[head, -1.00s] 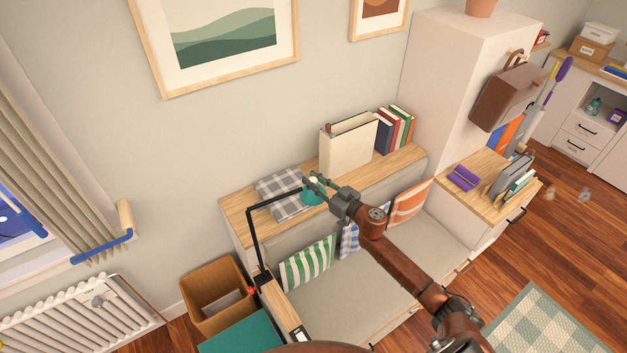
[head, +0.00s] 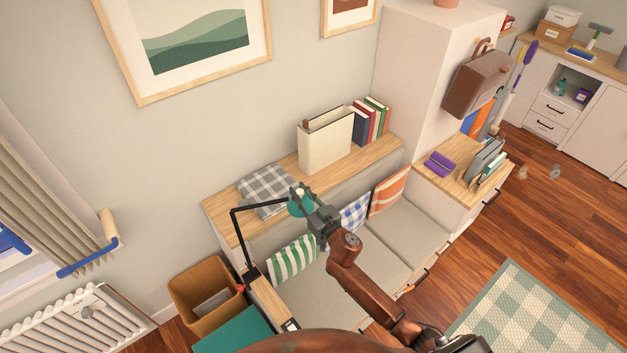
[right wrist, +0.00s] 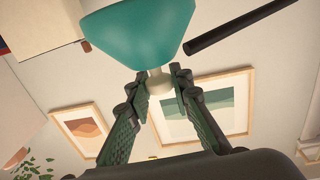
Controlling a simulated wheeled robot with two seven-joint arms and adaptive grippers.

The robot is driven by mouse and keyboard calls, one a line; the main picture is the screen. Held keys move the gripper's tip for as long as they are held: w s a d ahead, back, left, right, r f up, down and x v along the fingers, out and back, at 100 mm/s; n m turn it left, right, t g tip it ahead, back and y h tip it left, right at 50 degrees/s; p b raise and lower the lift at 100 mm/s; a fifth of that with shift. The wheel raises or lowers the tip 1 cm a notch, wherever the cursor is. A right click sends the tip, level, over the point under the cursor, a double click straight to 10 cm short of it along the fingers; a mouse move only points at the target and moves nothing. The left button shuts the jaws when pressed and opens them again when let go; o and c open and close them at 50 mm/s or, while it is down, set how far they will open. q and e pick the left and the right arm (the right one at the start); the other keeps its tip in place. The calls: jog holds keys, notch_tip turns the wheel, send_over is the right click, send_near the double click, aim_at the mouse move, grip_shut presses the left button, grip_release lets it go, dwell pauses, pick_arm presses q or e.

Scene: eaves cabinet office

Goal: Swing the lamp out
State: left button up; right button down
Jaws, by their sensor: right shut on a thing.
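The lamp has a black jointed arm (head: 236,232) and a teal shade (head: 296,209). It is fixed at the left end of the bench, and its shade hangs out in front of the shelf. My right gripper (head: 301,196) is at the shade, shut on the lamp's small pale knob (right wrist: 159,82). In the right wrist view the knob sits between the fingertips, with the teal shade (right wrist: 140,30) just beyond it and the black lamp arm (right wrist: 240,28) to the right. My left gripper is not in view.
A plaid cloth (head: 266,188) lies on the shelf behind the lamp, with a cream file box (head: 325,142) and books to its right. Striped and checked cushions (head: 293,258) stand on the bench below. A brown bin (head: 204,292) is at the left.

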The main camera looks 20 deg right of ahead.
jog(key=s+m+h, duration=0.1)
jog(key=s+a+h+b, duration=0.1)
jog(key=s, duration=0.1)
jog(key=shift+s+f+m+h, duration=0.1)
jog(key=shift+m+h, duration=0.2)
jog(key=shift+m, duration=0.1)
jog(key=shift+s+a+m+h+b, duration=0.3)
jog(key=shift+s+h+b, duration=0.1)
jog(key=shift+s+h, duration=0.2)
jog(key=shift+s+a+m+h+b, duration=0.15)
jog(key=shift+s+m+h+b, duration=0.2)
jog(key=shift+s+h, duration=0.25)
jog(key=shift+s, duration=0.1)
jog(key=c, duration=1.7)
grip_release()
jog(key=shift+c, duration=0.2)
jog(key=s, duration=0.7)
jog(key=shift+s+a, duration=0.25)
jog(key=shift+s, duration=0.05)
jog(key=shift+c, duration=0.5)
